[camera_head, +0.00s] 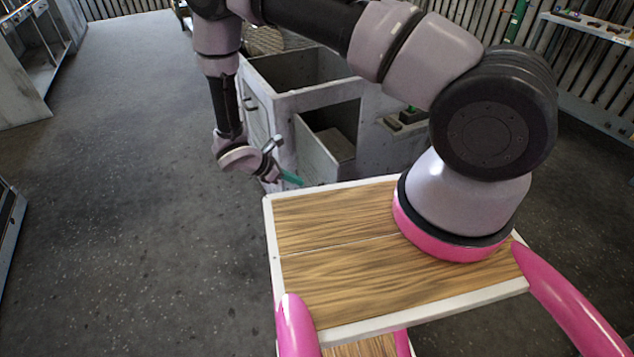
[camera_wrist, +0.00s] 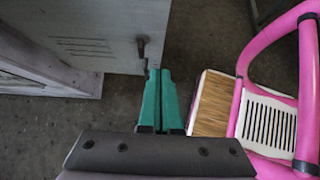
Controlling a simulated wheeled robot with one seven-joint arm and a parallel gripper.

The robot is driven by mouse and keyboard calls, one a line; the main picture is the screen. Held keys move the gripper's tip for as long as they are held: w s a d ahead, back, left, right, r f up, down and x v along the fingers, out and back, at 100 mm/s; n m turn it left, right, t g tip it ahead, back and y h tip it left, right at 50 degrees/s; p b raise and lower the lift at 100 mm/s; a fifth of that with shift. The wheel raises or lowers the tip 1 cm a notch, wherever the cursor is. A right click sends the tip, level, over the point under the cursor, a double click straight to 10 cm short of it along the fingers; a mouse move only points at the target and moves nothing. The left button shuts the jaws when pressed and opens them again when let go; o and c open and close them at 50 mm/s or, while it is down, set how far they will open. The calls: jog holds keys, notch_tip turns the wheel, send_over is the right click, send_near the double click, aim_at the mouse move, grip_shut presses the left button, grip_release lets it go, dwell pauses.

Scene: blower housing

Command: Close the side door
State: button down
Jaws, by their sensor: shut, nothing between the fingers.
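The blower housing (camera_head: 285,103) is a worn grey-white box with an open top, in the middle of the head view. Its side door (camera_head: 316,152) is a flat grey panel standing open at an angle, with the dark opening visible behind it. In the wrist view the door (camera_wrist: 95,25) shows louvre slots and a dark handle (camera_wrist: 142,48) near its right edge. My gripper (camera_head: 296,180) has green fingers, shut and empty, low beside the door. In the wrist view the fingertips (camera_wrist: 158,73) are just below the handle; whether they touch the door I cannot tell.
The housing's frame edge (camera_wrist: 50,70) is at the left of the wrist view. My wood-topped base with pink bars is close in front. Open dark floor (camera_head: 130,150) lies to the left; a shelf (camera_head: 590,28) stands back right.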

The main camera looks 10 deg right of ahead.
jog(key=d+r+x, duration=0.2)
jog(key=x, duration=1)
jog(key=shift+w+d, duration=0.15)
jog(key=shift+w, duration=0.1)
jog(key=shift+f, duration=0.1)
jog(key=shift+d, duration=0.1)
